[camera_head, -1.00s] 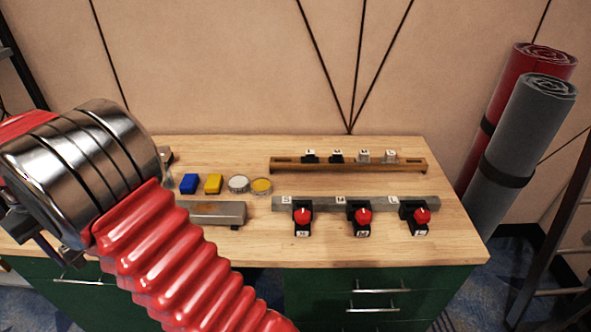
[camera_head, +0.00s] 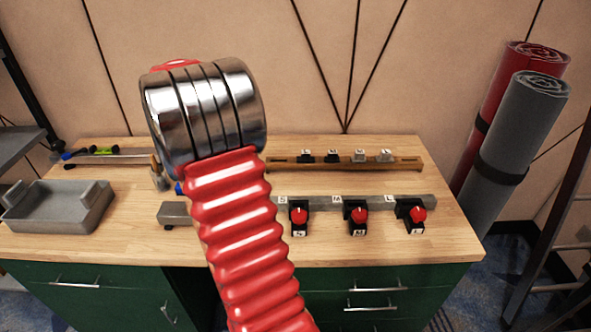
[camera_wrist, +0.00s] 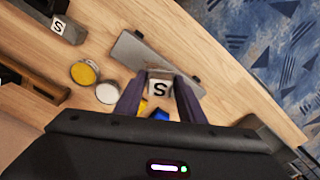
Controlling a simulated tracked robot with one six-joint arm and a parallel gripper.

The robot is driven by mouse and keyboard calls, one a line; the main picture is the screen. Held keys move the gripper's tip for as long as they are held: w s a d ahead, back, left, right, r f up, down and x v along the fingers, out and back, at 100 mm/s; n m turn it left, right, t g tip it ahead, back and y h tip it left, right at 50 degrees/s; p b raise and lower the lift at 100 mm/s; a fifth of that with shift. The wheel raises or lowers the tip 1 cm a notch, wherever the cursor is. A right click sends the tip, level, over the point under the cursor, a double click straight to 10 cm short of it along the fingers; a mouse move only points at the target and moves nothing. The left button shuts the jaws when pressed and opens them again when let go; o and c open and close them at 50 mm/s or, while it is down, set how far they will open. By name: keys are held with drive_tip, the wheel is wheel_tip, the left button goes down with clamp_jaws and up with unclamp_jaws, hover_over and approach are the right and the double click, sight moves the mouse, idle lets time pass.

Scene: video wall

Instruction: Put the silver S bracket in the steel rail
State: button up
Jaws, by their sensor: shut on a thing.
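My gripper (camera_wrist: 160,80) is shut on the silver S bracket (camera_wrist: 160,90), a small pale piece marked S between the two dark fingers in the wrist view. Its lower part is hidden by my gripper. In the head view my arm hides both. The steel rail (camera_head: 325,202) is a long grey bar on the bench, labelled S, M and L, with a red-knobbed black piece at each label. Its S-labelled end also shows at the wrist view's upper left (camera_wrist: 75,33), apart from my gripper.
A brown rail (camera_head: 405,167) with several small labelled brackets stands behind. A short grey bar (camera_head: 175,220) lies left of the steel rail, partly hidden. A grey tray (camera_head: 60,222) sits at left. Yellow (camera_wrist: 85,73) and white (camera_wrist: 107,93) round pots lie near my gripper.

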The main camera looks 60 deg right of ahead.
drive_tip(key=s+d+m, duration=0.3)
drive_tip(key=s+d, duration=0.5)
drive_tip(key=s, duration=0.3)
drive_tip(key=s+d+m, duration=0.2)
drive_tip(key=s+d, duration=0.7)
drive_tip(key=s, duration=0.3)
drive_tip(key=shift+s+r+m, duration=0.2)
drive_tip(key=shift+s+m, duration=0.05)
drive_tip(key=shift+m, duration=0.15)
drive_tip(key=shift+f, duration=0.1)
wheel_tip(320, 180, down, 5)
drive_tip(key=shift+r, duration=0.15)
drive_tip(key=shift+s+a, duration=0.1)
drive_tip(key=shift+s, duration=0.05)
drive_tip(key=shift+f, duration=2.6)
idle(1.5)
